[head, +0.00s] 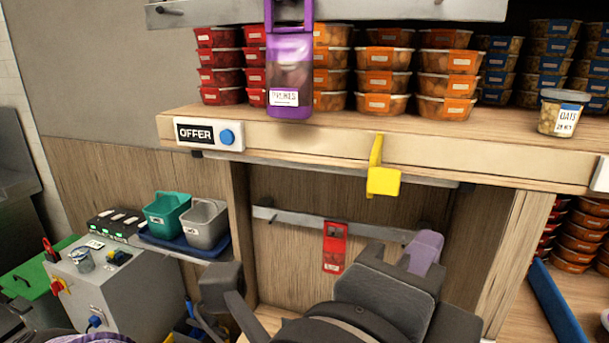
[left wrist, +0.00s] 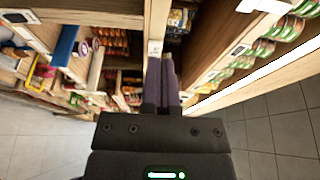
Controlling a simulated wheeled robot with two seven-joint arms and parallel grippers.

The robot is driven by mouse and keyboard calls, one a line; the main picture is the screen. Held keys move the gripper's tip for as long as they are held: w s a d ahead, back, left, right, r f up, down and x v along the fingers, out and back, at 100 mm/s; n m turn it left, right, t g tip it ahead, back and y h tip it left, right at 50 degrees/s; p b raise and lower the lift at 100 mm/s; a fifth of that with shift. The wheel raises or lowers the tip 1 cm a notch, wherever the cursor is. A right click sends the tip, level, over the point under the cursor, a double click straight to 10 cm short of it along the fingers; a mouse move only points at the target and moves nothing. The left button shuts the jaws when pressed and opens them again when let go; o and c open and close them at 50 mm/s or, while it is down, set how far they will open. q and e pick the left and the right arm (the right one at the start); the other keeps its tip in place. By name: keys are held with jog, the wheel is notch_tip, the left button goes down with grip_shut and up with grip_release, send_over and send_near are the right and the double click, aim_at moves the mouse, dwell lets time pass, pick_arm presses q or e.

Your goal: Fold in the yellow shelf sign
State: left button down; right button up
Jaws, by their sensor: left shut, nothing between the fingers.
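The yellow shelf sign (head: 383,181) is on the front edge of the wooden shelf in the head view. Its narrow arm starts at the shelf edge, and its squarish end juts out in front of and below that edge. My left gripper (head: 427,246) is below the sign and a little to its right, apart from it in the picture. Its purple fingers are shut and empty; they also show together in the left wrist view (left wrist: 161,82). My dark arm links fill the bottom centre of the head view. I cannot make out the sign in the left wrist view.
A red tag (head: 334,248) hangs on a rail below. Green (head: 165,214) and grey bins (head: 204,222) stand left.

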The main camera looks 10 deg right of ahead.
pick_arm(q)
jog(key=shift+d, duration=0.1)
jog(key=w+d+p, duration=0.4)
jog(key=w, duration=0.4)
jog(key=shift+w+p, duration=0.25)
jog(key=shift+p, duration=0.1)
jog(key=shift+d, duration=0.15)
